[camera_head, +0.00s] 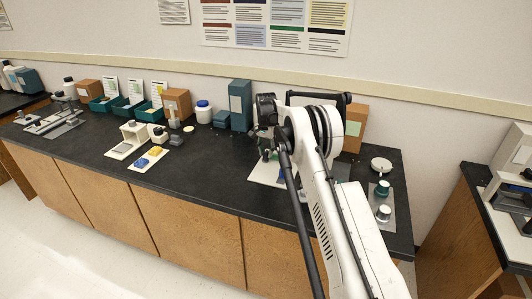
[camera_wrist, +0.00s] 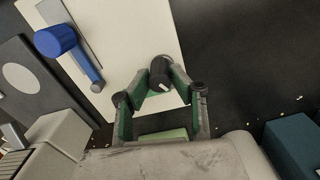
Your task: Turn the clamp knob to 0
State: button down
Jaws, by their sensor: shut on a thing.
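The black clamp knob (camera_wrist: 159,68) stands on a white plate (camera_wrist: 125,28) in the wrist view. It has a small white mark on its near side. My gripper (camera_wrist: 161,78) has its two green-lined fingers on either side of the knob and is shut on it. I cannot read any scale or number around the knob. In the head view my gripper (camera_head: 268,154) is over the white plate (camera_head: 260,170), and my arm hides most of that spot, including the knob.
A teal box (camera_wrist: 293,145) is at lower right.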

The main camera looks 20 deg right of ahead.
jog(key=n+b, duration=0.3)
jog(key=n, duration=0.1)
jog(key=shift+f+n+b, duration=0.1)
jog(key=shift+n+b, duration=0.25)
jog(key=shift+n, duration=0.05)
jog(key=n+b, duration=0.2)
jog(key=n, duration=0.3)
jog(key=n+b, duration=0.1)
jog(key=n, duration=0.4)
jog(key=shift+a+n+b, duration=0.1)
jog(key=shift+n+b, duration=0.3)
jog(key=n+b, duration=0.1)
jog(key=n, duration=0.4)
jog(key=shift+n, duration=0.7)
jog(key=c, duration=1.5)
grip_release()
jog(key=shift+c, duration=0.2)
